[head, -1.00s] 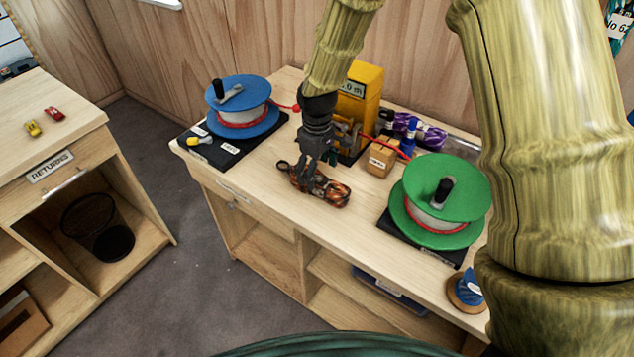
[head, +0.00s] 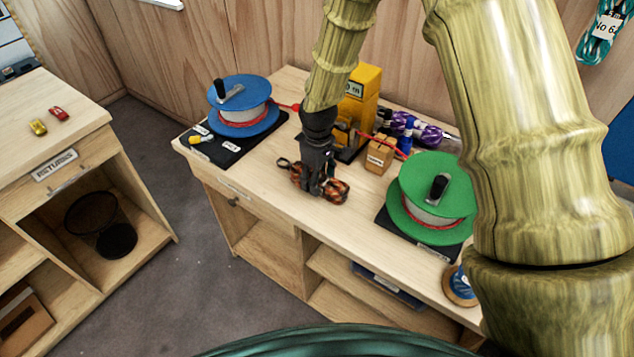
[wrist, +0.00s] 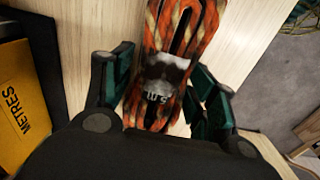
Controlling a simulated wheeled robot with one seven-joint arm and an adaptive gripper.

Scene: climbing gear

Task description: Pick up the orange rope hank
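The orange rope hank (head: 334,190), with dark flecks and a small loop at its left end, lies on the wooden counter. In the wrist view the hank (wrist: 178,50) has a pale band with a dark label around its middle. My gripper (head: 318,192) is down over the middle of the hank. In the wrist view my gripper (wrist: 163,95) is open, one green-padded finger on each side of the hank. A narrow gap shows at the left finger; whether the right finger touches cannot be told.
On the counter (head: 255,170), a blue reel (head: 240,110) stands left and a green reel (head: 430,190) right. A yellow metre box (head: 362,95), a small wooden block (head: 380,157) and a purple rope bundle (head: 430,132) stand behind. The counter's front edge is close.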

